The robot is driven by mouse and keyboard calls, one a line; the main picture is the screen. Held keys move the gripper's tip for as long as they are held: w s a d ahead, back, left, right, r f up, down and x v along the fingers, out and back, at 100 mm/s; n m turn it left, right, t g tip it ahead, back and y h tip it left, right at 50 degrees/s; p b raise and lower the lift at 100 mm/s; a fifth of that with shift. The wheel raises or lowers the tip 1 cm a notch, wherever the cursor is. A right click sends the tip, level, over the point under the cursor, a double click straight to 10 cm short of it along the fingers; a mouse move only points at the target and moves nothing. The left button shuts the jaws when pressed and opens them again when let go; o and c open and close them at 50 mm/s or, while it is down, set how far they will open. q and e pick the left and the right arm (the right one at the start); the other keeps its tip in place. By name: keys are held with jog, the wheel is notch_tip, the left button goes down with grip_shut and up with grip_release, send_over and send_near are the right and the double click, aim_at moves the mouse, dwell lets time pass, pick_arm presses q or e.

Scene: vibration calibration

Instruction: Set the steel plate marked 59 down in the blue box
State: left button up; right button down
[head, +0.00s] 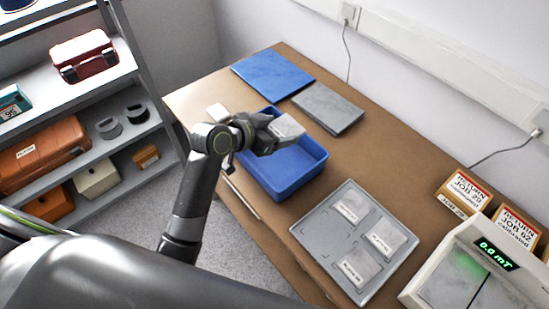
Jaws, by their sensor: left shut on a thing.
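My left gripper (272,134) is shut on a small grey steel plate (288,126), held above the blue box (311,173). No mark can be read on this plate from here. The blue box stands open on the table; the gripper hides its back part, and the inside that shows looks empty. A grey tray (312,236) to the right of the box holds three labelled plates, at its top (352,206), right (387,236) and bottom (357,267). Their label numbers are too small to read surely. My right gripper is out of view.
A blue mat (272,75) and a grey slab (328,108) lie behind the box. A meter reading 0.0 mT (470,270) and orange return boxes (470,190) stand at the right. A shelf of cases (85,95) is at the left. A small pale block (217,112) sits near the gripper.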

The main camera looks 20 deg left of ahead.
aim_at(287, 133)
pick_arm(q)
jog(key=d+f, duration=0.1)
jog(key=w+d, duration=0.1)
jog(key=d, duration=0.1)
jog(key=shift+w+f, duration=0.2)
jog(key=shift+f, duration=0.15)
jog(key=shift+d+f, duration=0.1)
jog(key=shift+f, duration=0.15)
notch_tip(287, 133, down, 10)
jog(key=shift+r, duration=0.15)
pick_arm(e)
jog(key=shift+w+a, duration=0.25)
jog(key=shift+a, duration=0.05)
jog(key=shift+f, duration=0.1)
pick_arm(q)
jog(key=shift+f+b, duration=0.45)
jog(key=shift+f, duration=0.2)
jog(key=o, duration=1.4)
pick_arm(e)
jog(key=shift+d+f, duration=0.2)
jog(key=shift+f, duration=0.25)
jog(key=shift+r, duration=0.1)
